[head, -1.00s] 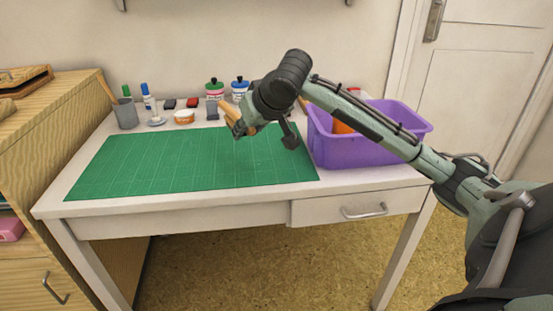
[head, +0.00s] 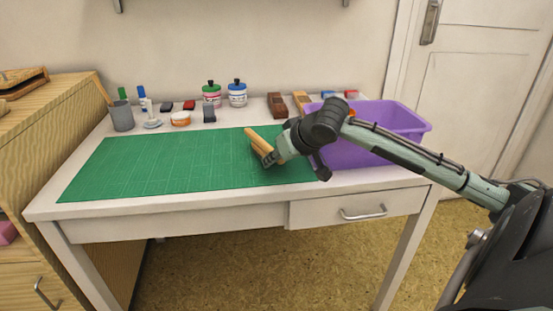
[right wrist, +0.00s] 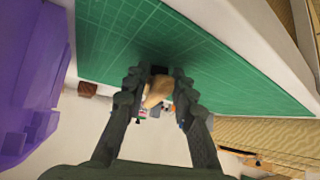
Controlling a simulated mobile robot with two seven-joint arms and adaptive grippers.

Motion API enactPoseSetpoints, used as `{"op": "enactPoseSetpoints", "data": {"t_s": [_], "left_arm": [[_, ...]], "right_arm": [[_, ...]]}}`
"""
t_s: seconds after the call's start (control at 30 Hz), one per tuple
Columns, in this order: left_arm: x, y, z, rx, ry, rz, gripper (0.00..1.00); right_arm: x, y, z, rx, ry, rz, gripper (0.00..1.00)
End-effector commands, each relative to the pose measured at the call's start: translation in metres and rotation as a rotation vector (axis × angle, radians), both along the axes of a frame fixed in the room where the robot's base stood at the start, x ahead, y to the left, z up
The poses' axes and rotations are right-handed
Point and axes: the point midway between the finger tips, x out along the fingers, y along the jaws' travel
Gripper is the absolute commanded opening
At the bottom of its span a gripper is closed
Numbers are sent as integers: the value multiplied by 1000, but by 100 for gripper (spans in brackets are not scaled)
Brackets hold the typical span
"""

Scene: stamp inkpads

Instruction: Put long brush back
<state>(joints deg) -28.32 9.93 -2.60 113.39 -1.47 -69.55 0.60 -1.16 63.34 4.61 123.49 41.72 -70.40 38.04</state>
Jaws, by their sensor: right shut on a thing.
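My right gripper (head: 268,158) is shut on a long tan wooden piece, which I take to be the long brush (head: 257,140). It is held tilted over the right part of the green mat (head: 150,165); whether it touches the mat I cannot tell. In the right wrist view the brush (right wrist: 157,92) shows as a tan end between the two fingers (right wrist: 160,80). Its bristles are not clearly seen. My left gripper is in neither view.
A purple bin (head: 370,155) stands right of the mat, behind my right arm. A grey cup (head: 122,116) with a stick is at the back left. Bottles (head: 237,94), inkpads and a brown wooden block (head: 277,105) line the back. The left mat is clear.

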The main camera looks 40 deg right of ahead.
Motion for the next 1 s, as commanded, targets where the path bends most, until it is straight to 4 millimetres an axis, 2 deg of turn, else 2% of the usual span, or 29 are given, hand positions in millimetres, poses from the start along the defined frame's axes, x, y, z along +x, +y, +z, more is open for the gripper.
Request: {"op": "enactPoseSetpoints", "data": {"t_s": [0.3,0.33,0.47,0.83,1.0], "left_arm": [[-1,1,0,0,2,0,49],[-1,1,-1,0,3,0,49],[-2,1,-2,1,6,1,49],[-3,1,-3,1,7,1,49],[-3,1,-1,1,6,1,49]], "right_arm": [[0,0,-2,0,-2,0,0],[1,0,-1,0,-2,0,29],[0,0,-1,0,-2,0,45],[0,0,3,-1,-2,1,46],[-18,3,19,-2,0,1,46]]}}
